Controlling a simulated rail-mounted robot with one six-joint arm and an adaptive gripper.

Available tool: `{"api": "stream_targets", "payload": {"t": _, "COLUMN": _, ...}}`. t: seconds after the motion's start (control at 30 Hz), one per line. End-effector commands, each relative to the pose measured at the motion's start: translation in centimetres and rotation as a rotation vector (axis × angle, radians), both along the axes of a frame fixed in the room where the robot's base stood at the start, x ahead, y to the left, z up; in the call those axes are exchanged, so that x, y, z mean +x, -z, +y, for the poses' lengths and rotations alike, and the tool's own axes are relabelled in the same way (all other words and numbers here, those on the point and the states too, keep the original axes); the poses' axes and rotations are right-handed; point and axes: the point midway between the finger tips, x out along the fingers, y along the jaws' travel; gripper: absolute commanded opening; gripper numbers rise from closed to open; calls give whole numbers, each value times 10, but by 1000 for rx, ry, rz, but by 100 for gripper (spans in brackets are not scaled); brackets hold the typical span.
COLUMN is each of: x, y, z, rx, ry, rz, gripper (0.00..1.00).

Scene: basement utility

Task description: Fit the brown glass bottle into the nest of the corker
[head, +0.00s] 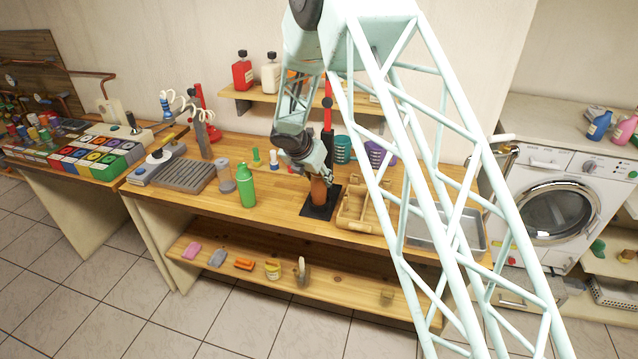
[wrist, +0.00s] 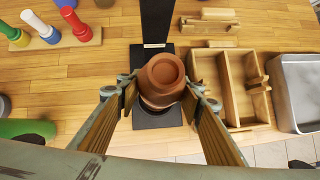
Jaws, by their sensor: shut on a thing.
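The brown glass bottle (head: 319,191) is upright between the fingers of my gripper (head: 316,177), over the black base of the corker (head: 309,210). In the wrist view the bottle (wrist: 162,75) shows from above as round and reddish brown, and my gripper (wrist: 162,90) is shut on it from both sides. The corker's base (wrist: 150,121) lies below it, and its dark column (wrist: 157,20) rises just behind. The bottle hides the nest, so I cannot tell whether its foot is seated or just above.
A wooden divided tray (head: 352,222) stands close right of the corker, with a metal tray (head: 420,232) beyond. A green bottle (head: 246,188) stands to the left. A peg board (wrist: 62,38) is at the back left. A wall shelf (head: 246,93) hangs behind.

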Motion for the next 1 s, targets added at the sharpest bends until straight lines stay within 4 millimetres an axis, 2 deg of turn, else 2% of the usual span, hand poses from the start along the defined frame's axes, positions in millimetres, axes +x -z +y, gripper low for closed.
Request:
{"api": "stream_targets", "payload": {"t": 0.2, "x": 0, "y": 16, "z": 0, "rx": 0, "ry": 1, "rz": -1, "gripper": 13}}
{"api": "stream_targets", "payload": {"t": 0.73, "x": 0, "y": 21, "z": 0, "rx": 0, "ry": -1, "rz": -1, "gripper": 13}}
{"api": "stream_targets", "payload": {"t": 0.77, "x": 0, "y": 22, "z": 0, "rx": 0, "ry": 0, "rz": 0, "gripper": 36}}
{"api": "stream_targets", "payload": {"t": 0.9, "x": 0, "y": 21, "z": 0, "rx": 0, "ry": 0, "rz": 0, "gripper": 48}}
{"api": "stream_targets", "payload": {"t": 1.0, "x": 0, "y": 21, "z": 0, "rx": 0, "ry": 0, "rz": 0, "gripper": 48}}
